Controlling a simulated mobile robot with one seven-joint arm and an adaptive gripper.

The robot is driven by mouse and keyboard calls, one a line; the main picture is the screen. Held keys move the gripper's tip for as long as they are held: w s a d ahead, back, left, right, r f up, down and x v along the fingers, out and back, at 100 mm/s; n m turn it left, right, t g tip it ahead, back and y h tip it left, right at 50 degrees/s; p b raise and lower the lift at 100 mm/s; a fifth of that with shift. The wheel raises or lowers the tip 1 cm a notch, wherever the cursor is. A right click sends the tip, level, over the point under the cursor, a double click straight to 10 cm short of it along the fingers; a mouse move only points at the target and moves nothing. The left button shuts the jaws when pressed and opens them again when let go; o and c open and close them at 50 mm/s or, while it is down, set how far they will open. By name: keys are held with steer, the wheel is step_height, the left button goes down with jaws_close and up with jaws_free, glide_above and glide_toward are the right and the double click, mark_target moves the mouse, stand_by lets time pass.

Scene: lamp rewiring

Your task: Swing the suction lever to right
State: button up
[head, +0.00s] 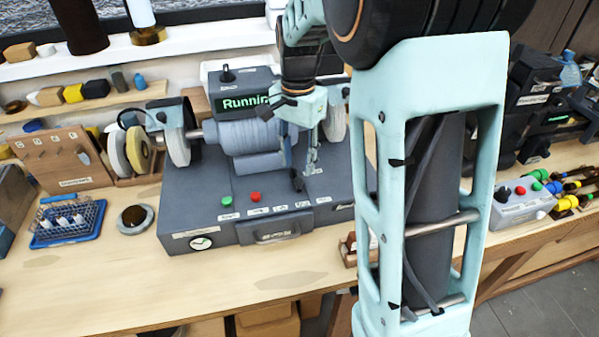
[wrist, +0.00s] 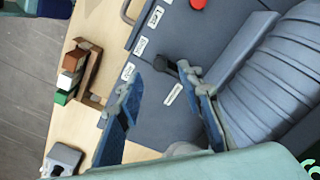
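The grey grinding machine (head: 250,185) stands on the bench, with a "Running" display. In the wrist view, a small dark lever-like part (wrist: 170,65), probably the suction lever, projects from the machine's top panel beside a small label. It appears as a dark stub below my gripper in the head view (head: 297,182). My gripper (wrist: 158,80) is open over the panel, its two blue-padded fingers apart. The dark part lies between the fingertips, close to the right finger. I cannot tell whether they touch. The lever's base and lettering are hard to make out.
A green button (head: 226,201) and a red button (head: 255,196) sit on the machine's front panel. Grinding wheels (head: 174,139) flank the motor body. A small wooden rack (wrist: 88,75) stands beside the machine. The bench front (head: 100,285) is clear at left.

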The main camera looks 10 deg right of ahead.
mark_target(299, 180)
step_height(299, 180, down, 5)
steer(key=shift+f, duration=0.2)
jaws_close()
stand_by(0.3)
